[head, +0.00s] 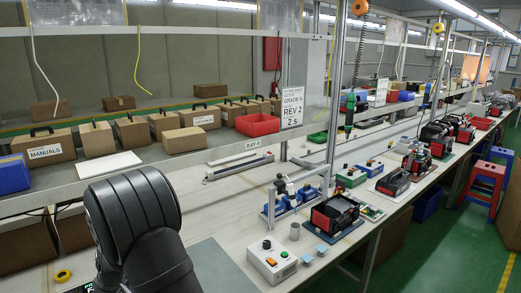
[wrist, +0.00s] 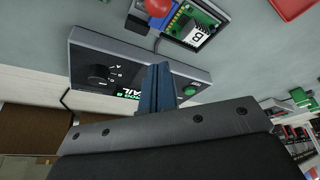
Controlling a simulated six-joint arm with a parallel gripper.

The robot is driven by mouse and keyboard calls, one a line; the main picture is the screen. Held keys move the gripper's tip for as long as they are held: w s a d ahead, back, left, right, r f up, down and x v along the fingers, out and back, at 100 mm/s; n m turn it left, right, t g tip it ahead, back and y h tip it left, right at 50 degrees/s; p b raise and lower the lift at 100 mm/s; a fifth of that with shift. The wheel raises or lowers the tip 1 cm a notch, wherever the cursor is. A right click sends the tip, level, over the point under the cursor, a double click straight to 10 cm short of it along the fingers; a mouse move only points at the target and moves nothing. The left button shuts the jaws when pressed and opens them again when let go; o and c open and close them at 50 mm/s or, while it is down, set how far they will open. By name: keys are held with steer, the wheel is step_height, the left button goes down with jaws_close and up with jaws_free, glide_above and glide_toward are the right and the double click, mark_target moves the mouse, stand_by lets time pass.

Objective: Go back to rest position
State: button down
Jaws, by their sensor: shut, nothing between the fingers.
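My gripper (wrist: 156,88) shows in the wrist view as blue-grey fingers, pressed together and empty. The fingers point over a grey-black control box (wrist: 135,68) with a black knob, a green button and a small green display. I cannot tell whether the fingertips touch the box or hover above it. In the head view my black arm fills the lower left foreground, and my gripper is hidden there.
In the head view a white switch box (head: 272,262) and a black-red power unit (head: 335,214) stand on the bench. A yellow tape roll (head: 62,276) lies left of my arm.

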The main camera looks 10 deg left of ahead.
steer(key=s+d+r, duration=0.6)
steer(key=d+r, duration=0.1)
steer(key=shift+g+h, duration=0.4)
steer(key=w+a+f, duration=0.2)
steer(key=f, duration=0.1)
steer(key=w+a+f, duration=0.6)
steer(key=shift+w+f, duration=0.15)
steer(key=shift+w, duration=0.05)
steer(key=shift+w+a+f+g+h, duration=0.15)
steer(key=shift+w+f+g+h, duration=0.05)
steer(key=shift+w+g+h, duration=0.1)
steer(key=a, duration=0.4)
steer(key=shift+a+f, duration=0.1)
steer(key=shift+f, duration=0.25)
steer(key=v, duration=1)
